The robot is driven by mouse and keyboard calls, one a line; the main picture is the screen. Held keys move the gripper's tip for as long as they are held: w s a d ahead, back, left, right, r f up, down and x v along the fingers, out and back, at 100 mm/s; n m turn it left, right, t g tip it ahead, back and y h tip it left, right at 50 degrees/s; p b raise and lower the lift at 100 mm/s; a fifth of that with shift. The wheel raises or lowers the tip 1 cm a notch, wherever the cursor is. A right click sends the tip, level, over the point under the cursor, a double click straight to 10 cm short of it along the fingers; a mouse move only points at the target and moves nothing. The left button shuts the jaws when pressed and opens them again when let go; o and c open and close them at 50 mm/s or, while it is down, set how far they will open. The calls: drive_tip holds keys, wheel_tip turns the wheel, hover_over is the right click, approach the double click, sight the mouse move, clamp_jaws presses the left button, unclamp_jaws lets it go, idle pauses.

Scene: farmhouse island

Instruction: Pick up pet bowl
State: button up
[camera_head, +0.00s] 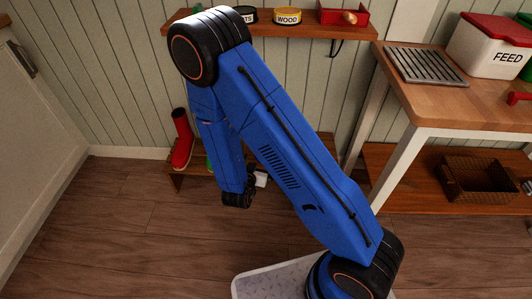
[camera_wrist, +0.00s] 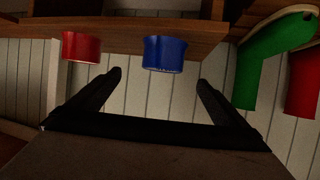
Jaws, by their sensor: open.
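In the wrist view, which appears upside down, a blue bowl-like container (camera_wrist: 165,53) and a red one (camera_wrist: 82,47) rest on a wooden shelf (camera_wrist: 130,28). I cannot tell which of them is the pet bowl. My gripper (camera_wrist: 158,82) is open and empty, its two dark fingers apart. The blue container is ahead of the gap between the fingertips; the red one is to the left of it. Neither container looks held.
A red boot (camera_head: 182,140) stands on the low rack; green and red boots (camera_wrist: 262,62) show in the wrist view. A wall shelf (camera_head: 270,28) holds tins and a red tray (camera_head: 343,13). A workbench (camera_head: 460,100) with a FEED bin (camera_head: 490,47) stands right. Floor at left is clear.

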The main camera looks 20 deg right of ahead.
drive_tip(key=x, duration=1.2)
drive_tip(key=shift+a, duration=0.1)
drive_tip(key=shift+a+x, duration=0.2)
drive_tip(key=shift+x, duration=1.2)
drive_tip(key=shift+a+x, duration=0.15)
drive_tip(key=shift+x, duration=1.2)
drive_tip(key=shift+w+f, duration=0.15)
drive_tip(key=c, duration=1.3)
drive_tip(key=shift+r, duration=5.05)
